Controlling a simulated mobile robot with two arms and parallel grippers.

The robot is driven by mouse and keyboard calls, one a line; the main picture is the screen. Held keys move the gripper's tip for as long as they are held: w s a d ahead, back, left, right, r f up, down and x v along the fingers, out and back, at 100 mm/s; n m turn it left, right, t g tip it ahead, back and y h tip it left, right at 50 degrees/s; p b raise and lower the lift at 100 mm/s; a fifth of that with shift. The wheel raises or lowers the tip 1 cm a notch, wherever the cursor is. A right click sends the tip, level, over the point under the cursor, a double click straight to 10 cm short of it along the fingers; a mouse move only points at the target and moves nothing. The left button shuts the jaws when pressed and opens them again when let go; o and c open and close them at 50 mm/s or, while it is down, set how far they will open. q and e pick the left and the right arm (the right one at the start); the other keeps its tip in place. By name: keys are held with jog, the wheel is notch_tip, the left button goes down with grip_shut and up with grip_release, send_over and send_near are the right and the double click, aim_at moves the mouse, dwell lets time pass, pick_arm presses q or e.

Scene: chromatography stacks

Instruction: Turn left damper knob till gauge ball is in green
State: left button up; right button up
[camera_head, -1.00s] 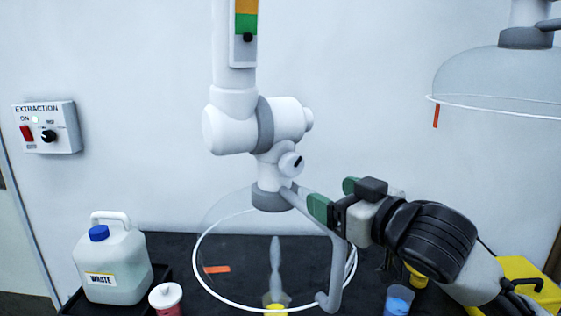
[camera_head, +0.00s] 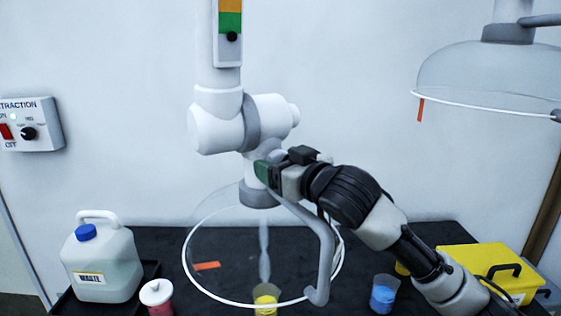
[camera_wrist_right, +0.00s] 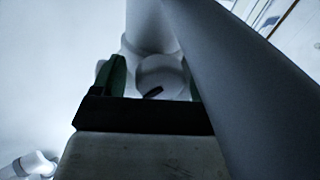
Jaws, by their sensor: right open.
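The left damper knob (camera_wrist_right: 165,73) is a round whitish disc with a dark pointer mark. It shows between the fingers of my right gripper (camera_wrist_right: 155,82) in the wrist view. The fingers are open, one on each side of it; I cannot tell whether they touch it. In the head view my right gripper (camera_head: 264,173) covers the knob below the white duct joint (camera_head: 222,125). The gauge (camera_head: 229,30) on the vertical duct shows orange above green. Its black ball (camera_head: 232,36) sits just below the green band. My left gripper is out of view.
A clear hood (camera_head: 190,235) with a grey bent handle (camera_head: 326,255) hangs below the joint, close to my right arm. Another hood (camera_head: 490,75) is at the upper right. A waste jug (camera_head: 105,262), a blue-filled cup (camera_head: 384,293) and a yellow box (camera_head: 480,262) stand on the black bench.

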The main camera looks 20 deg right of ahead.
jog(key=c, duration=0.9)
jog(key=n+p, duration=0.1)
jog(key=p, duration=0.1)
jog(key=n+p, duration=0.2)
jog(key=shift+r+n+p, duration=0.3)
jog(key=shift+p, duration=0.1)
jog(key=shift+f+n+g, duration=0.25)
jog(key=shift+n+g, duration=0.05)
jog(key=shift+n, duration=0.2)
jog(key=shift+f, duration=0.1)
jog(key=o, duration=0.9)
